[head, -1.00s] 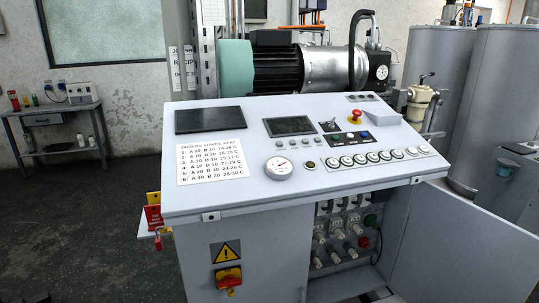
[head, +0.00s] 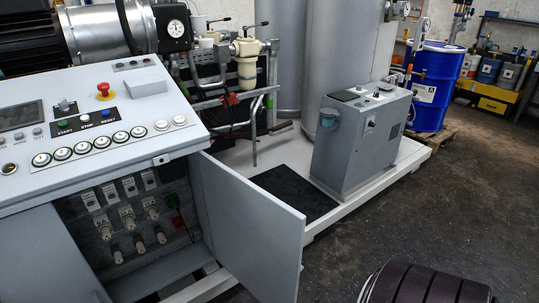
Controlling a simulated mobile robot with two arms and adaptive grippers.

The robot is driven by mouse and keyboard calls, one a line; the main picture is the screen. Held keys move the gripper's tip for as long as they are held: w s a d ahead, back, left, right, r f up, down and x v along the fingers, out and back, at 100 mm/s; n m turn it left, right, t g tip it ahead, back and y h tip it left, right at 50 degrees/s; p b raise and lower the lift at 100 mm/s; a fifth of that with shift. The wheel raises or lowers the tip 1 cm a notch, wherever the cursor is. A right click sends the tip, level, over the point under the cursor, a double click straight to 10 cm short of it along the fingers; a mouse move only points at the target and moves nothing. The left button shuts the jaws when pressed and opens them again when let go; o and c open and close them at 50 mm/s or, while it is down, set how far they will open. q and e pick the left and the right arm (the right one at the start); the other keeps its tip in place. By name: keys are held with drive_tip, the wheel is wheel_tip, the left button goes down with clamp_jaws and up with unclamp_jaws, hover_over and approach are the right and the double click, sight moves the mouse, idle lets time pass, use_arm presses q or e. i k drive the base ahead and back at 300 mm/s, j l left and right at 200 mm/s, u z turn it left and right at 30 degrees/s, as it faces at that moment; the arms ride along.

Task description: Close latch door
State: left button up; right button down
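The grey latch door (head: 247,232) of the control console stands open in the head view, swung out to the right of the cabinet opening. Inside the opening, a panel with several white breakers and plugs (head: 127,215) is exposed. The console (head: 95,135) has a sloped top with a red emergency stop button (head: 104,90) and a row of round push buttons. I cannot make out a latch on the door. Neither of my grippers is in view.
A smaller grey cabinet (head: 360,140) stands on a white platform (head: 412,152), with a black mat (head: 292,193) beside it. A blue drum (head: 437,85) is at the back right. A dark ribbed rounded object (head: 425,285) is at the bottom right.

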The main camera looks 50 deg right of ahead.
sight(258, 238)
drive_tip(key=l+u, duration=0.1)
drive_tip(key=l, duration=0.4)
drive_tip(key=k+l, duration=0.1)
drive_tip(key=l, duration=0.35)
drive_tip(key=l+u, duration=0.15)
drive_tip(key=l, duration=0.3)
drive_tip(key=k+l+u, duration=0.1)
drive_tip(key=l, duration=0.4)
drive_tip(key=k+l, duration=0.15)
drive_tip(key=l, duration=0.3)
drive_tip(key=i+l, duration=0.1)
drive_tip(key=l, duration=0.2)
drive_tip(key=i+l+u, duration=0.1)
drive_tip(key=l, duration=0.2)
drive_tip(key=i+l, duration=0.15)
drive_tip(key=l, duration=0.2)
drive_tip(key=i+l+u, duration=0.1)
drive_tip(key=l, duration=0.2)
drive_tip(key=k+l+u, duration=0.25)
drive_tip(key=k+l, duration=0.4)
drive_tip(key=k, duration=0.15)
